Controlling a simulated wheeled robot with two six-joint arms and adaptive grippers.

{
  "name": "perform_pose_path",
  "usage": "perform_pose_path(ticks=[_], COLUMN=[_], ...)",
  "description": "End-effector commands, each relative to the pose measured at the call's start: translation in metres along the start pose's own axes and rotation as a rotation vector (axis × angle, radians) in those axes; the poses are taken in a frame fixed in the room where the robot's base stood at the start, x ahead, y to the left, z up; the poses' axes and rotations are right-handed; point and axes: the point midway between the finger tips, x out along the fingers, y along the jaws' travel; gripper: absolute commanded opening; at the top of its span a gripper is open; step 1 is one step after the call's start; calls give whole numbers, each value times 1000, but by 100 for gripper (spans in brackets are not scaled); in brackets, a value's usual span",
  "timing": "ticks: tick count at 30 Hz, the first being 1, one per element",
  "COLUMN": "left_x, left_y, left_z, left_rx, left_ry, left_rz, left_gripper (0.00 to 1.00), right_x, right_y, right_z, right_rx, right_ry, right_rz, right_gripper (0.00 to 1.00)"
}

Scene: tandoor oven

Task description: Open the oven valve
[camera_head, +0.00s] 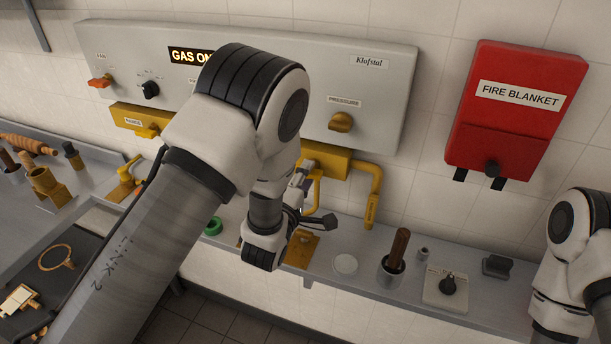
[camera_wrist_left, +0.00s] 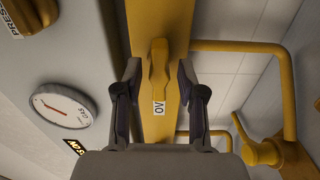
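The oven valve is a yellow lever handle (camera_wrist_left: 158,68) on a yellow bar, with a white label (camera_wrist_left: 159,108) reading "OV" at its lower end. It lies along the bar in the left wrist view. My left gripper (camera_wrist_left: 158,82) is open, with one finger on each side of the handle. Gaps show between the fingers and the handle, and I see no contact. In the head view my left arm covers the oven valve and most of the gripper; the yellow bar (camera_head: 326,160) shows to its right. My right arm is at the right edge, its gripper out of view.
The grey panel (camera_head: 385,85) carries a lit "GAS ON" display and a pressure knob (camera_head: 341,122). A yellow pipe (camera_head: 374,190) runs down beside the valve. A red fire blanket box (camera_head: 515,110) hangs right. The shelf below holds a cup (camera_head: 391,271) and small items.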

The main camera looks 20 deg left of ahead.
Motion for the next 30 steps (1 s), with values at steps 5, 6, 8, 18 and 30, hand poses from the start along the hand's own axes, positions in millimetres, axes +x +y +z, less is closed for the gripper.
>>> perform_pose_path(ticks=[5,6,8,18,30], left_x=[-6,-11,-22,-70,-71], left_y=[0,0,0,0,-3], left_z=[0,0,0,0,-1], left_rx=[2,3,4,2,12], left_ry=[0,-1,-1,0,2], left_rz=[-2,-3,-4,-1,-11], left_gripper=[40,40,40,40,40], right_x=[0,0,0,1,1], right_y=[0,0,0,0,0], right_z=[0,0,0,0,0], right_rx=[0,0,0,0,0], right_ry=[0,0,0,0,0], right_rz=[0,0,0,0,0], right_gripper=[40,40,40,40,40])
